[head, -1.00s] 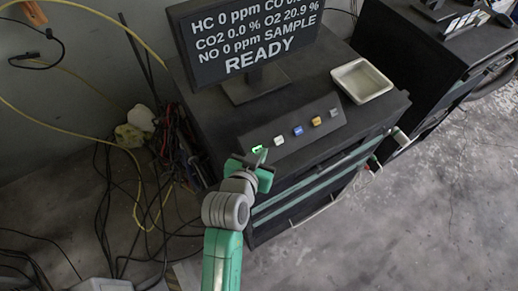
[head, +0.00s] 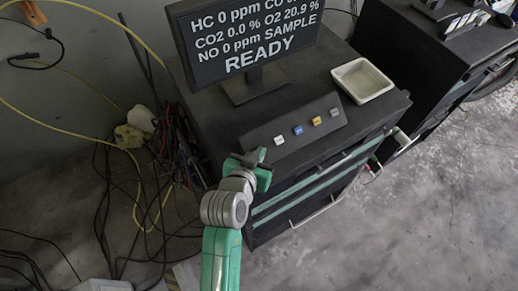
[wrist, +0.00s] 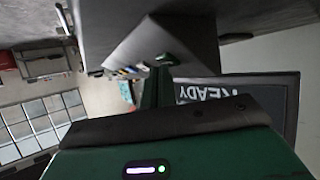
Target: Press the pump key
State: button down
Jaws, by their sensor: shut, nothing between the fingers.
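The sloped black key panel (head: 288,133) stands on the cabinet top in front of the monitor. A white key (head: 279,140), a blue key (head: 298,130), an orange key (head: 317,121) and a grey key (head: 334,112) show on it. Their labels are too small to read, so I cannot tell which is the pump key. My gripper (head: 259,156) is shut and empty at the panel's left end, covering the spot of the leftmost key, which is hidden. In the wrist view my fingers (wrist: 164,62) reach toward the panel (wrist: 168,38); I cannot tell whether they touch it.
The monitor (head: 245,45) reads READY behind the panel. A cream tray (head: 362,80) sits right of the panel on the cabinet (head: 225,120). Cables (head: 120,190) lie on the floor to the left. Open floor (head: 430,210) lies to the right.

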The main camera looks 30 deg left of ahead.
jog(key=shift+s+d+r+p, duration=0.15)
jog(key=shift+d+r+p, duration=0.2)
jog(key=shift+p, duration=0.2)
jog(key=shift+r, duration=0.15)
jog(key=d+r+p, duration=0.1)
jog(key=s+d+r+p, duration=0.1)
jog(key=r+p, duration=0.1)
jog(key=s+d+r+p, duration=0.1)
jog(key=p, duration=0.1)
jog(key=shift+d+r, duration=0.1)
jog(key=shift+r, duration=0.1)
